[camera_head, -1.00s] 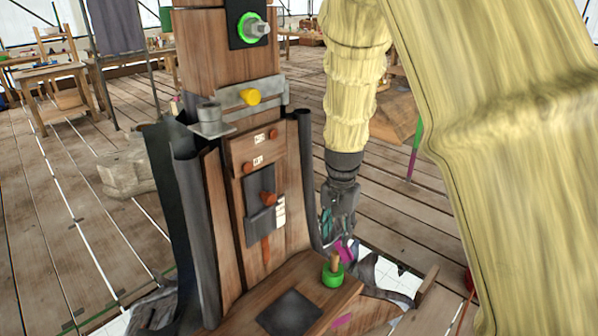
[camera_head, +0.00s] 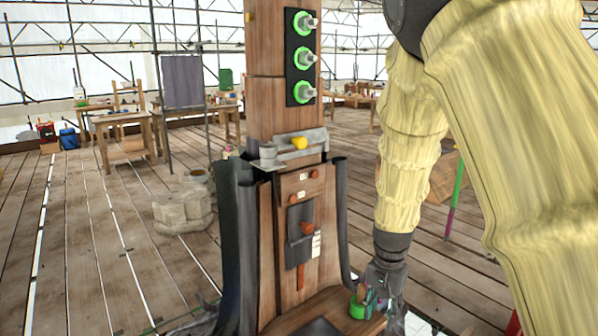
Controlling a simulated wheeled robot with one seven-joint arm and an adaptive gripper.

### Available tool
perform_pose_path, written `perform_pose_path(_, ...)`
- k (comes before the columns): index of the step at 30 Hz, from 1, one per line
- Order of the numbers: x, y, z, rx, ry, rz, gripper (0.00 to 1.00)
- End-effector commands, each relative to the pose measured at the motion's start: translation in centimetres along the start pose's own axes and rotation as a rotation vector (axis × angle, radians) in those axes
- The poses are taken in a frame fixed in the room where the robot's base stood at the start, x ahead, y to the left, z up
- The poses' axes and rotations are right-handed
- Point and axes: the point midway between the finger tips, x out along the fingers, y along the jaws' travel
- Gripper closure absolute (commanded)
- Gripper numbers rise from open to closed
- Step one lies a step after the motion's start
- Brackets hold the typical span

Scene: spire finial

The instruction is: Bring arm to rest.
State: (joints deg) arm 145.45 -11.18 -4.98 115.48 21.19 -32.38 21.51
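My arm, in a pale yellow cover, comes down from the upper right. My gripper (camera_head: 374,292) points down at the lower right of the wooden post. Its fingers are small and dark in this view, and I cannot tell whether they are open or shut. A green ring-like piece (camera_head: 359,306) on the post's wooden base shows right by the fingertips. I cannot tell whether they touch.
The wooden post (camera_head: 265,105) stands in the middle, with several green-ringed fittings (camera_head: 304,55) and a metal bracket with a yellow knob (camera_head: 299,143). A stone block (camera_head: 183,209) lies on the plank floor at left. Tables (camera_head: 125,120) stand further back.

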Motion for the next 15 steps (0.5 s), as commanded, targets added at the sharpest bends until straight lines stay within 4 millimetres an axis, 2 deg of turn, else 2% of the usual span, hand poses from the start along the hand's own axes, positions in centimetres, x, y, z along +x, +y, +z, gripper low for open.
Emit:
perform_pose_path(11,7.6,2.7,1.5,-0.076,0.007,0.037,0.61)
perform_pose_path(15,11.9,4.7,2.8,-0.125,0.010,0.054,0.61)
